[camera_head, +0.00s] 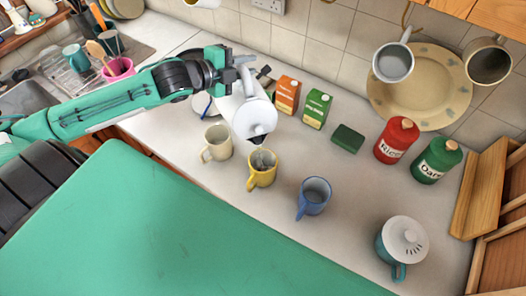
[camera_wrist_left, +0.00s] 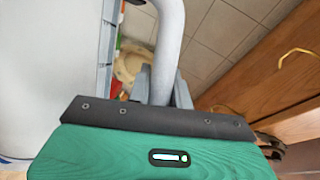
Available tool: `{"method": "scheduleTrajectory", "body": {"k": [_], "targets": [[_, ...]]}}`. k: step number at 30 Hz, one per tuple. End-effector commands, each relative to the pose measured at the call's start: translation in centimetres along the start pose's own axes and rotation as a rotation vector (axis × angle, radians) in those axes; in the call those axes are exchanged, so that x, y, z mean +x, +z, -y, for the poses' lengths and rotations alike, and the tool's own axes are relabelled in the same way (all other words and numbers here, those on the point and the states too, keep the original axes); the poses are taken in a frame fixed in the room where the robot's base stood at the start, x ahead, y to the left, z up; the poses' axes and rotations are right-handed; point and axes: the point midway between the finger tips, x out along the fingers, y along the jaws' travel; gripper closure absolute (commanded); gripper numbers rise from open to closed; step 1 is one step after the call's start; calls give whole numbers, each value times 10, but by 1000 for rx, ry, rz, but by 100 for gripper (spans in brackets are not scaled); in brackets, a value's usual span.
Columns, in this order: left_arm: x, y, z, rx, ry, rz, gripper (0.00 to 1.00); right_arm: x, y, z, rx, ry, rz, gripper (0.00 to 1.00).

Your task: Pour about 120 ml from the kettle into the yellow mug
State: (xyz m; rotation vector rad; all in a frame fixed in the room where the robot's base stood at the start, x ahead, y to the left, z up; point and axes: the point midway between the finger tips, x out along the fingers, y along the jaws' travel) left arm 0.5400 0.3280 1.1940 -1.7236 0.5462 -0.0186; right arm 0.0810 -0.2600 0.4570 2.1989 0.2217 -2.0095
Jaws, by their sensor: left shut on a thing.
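The white kettle (camera_head: 253,118) is tilted, with its dark spout end down just above the yellow mug (camera_head: 261,172). A thin stream or glint shows at the mouth of the yellow mug; the level inside is too small to tell. My left gripper (camera_head: 232,72) is shut on the kettle's handle. In the left wrist view the pale curved handle (camera_wrist_left: 168,45) passes between the fingers, with the white kettle body (camera_wrist_left: 50,70) at the left. My right gripper is not in view.
A cream mug (camera_head: 217,142) stands left of the yellow mug and a blue mug (camera_head: 314,194) right of it. Orange (camera_head: 286,95) and green (camera_head: 317,108) cartons stand behind. A lidded teal mug (camera_head: 401,247) is at front right; red (camera_head: 396,139) and green (camera_head: 436,160) jars stand behind it.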

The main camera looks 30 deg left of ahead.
Motion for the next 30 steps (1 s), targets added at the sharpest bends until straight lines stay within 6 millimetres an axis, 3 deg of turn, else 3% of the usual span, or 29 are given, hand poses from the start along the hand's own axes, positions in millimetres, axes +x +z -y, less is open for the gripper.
{"method": "scheduleTrajectory", "body": {"k": [1, 10, 15, 30], "targets": [[-1, 2, 11, -15, 2, -4, 100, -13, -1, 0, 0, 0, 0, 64], [8, 24, 12, -161, 61, -39, 100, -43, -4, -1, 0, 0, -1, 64], [12, 34, 10, -229, 88, -55, 100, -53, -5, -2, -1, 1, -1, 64], [14, 37, 12, -278, 109, -68, 100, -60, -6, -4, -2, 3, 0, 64]]}}
